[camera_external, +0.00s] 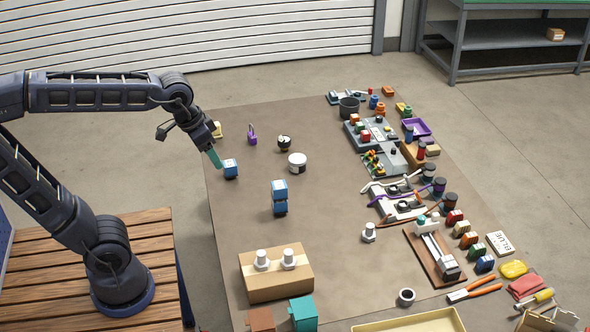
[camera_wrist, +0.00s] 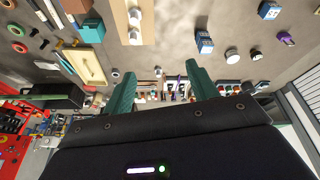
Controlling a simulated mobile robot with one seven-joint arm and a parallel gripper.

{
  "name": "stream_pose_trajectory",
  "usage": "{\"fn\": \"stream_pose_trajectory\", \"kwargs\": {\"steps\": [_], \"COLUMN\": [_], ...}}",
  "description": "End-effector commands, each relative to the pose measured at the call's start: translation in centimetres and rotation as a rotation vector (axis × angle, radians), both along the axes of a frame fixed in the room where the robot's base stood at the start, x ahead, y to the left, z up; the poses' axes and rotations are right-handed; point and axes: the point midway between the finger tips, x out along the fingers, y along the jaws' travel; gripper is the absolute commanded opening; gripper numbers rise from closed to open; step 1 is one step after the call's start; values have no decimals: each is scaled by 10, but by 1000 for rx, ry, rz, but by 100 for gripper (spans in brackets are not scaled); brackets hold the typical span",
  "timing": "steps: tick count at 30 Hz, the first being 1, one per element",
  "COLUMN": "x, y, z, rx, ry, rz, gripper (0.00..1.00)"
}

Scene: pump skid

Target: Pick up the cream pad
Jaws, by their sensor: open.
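I cannot single out the cream pad for certain. A small cream-yellow item (camera_external: 217,130) shows partly behind my gripper at the table's far left edge; its shape is too small to tell. My gripper (camera_external: 215,158) hangs over the left side of the table, next to a blue-and-white block (camera_external: 231,169). In the wrist view my gripper (camera_wrist: 160,80) has its teal fingers wide apart with nothing between them.
A purple padlock (camera_external: 252,136), a white round tin (camera_external: 297,162) and stacked blue blocks (camera_external: 280,198) stand mid-table. A cardboard box (camera_external: 275,280) is at the front. Crowded fixtures, tools and a yellow pad (camera_external: 513,268) line the right side. The table's centre is mostly clear.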

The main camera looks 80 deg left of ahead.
Motion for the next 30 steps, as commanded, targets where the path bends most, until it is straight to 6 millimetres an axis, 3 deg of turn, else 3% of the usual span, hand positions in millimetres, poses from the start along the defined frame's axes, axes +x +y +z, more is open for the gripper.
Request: {"fn": "stream_pose_trajectory", "kwargs": {"steps": [6,16,24,30], "x": [54,124,165,183], "y": [52,150,247,326], "z": [10,8,-13,-38], "rx": [-32,-78,-114,-140], "ry": [35,78,111,135], "rz": [154,384,572,711], "gripper": [58,58,58,58]}}
